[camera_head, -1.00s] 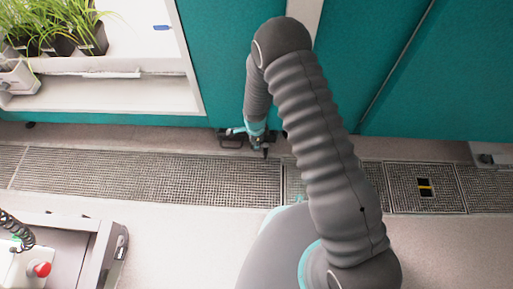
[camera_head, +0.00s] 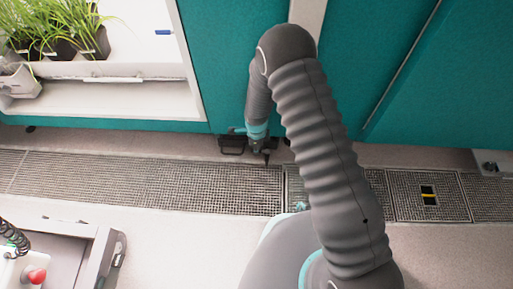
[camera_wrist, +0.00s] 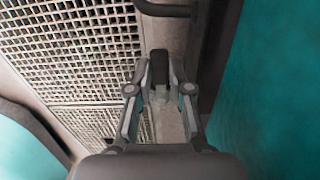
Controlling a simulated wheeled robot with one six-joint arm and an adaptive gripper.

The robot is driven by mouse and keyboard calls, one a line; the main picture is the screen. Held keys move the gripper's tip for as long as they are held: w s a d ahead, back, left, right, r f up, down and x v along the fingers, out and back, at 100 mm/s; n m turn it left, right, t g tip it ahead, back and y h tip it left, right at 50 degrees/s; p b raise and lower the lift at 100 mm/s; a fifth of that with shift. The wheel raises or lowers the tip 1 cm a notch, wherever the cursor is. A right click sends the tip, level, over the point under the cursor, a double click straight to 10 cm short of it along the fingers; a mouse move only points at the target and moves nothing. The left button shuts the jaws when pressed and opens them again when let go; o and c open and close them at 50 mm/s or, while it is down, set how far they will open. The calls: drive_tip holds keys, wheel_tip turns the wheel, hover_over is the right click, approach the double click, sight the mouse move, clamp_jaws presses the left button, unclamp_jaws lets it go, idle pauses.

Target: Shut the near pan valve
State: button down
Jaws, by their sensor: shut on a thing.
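My gripper (camera_head: 257,146) reaches down to the foot of the teal chamber wall, beside a dark fitting (camera_head: 232,145) just above the floor grating. In the wrist view my gripper (camera_wrist: 160,84) has its two fingers closed in around a short dark upright handle (camera_wrist: 159,66), which looks like the valve's lever. A pale metal part lies below the handle between the fingers. The valve body is mostly hidden, and I cannot tell how far the lever is turned.
Floor grating (camera_head: 150,180) runs along the wall, with a yellow-marked opening (camera_head: 429,195) at right. A dark bent pipe (camera_wrist: 165,8) crosses ahead of my fingers. A cart with a red button (camera_head: 37,275) stands at lower left. Potted grass (camera_head: 60,25) sits in the chamber.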

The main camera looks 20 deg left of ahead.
drive_tip(key=c, duration=1.1)
unclamp_jaws()
drive_tip(key=shift+o, duration=0.2)
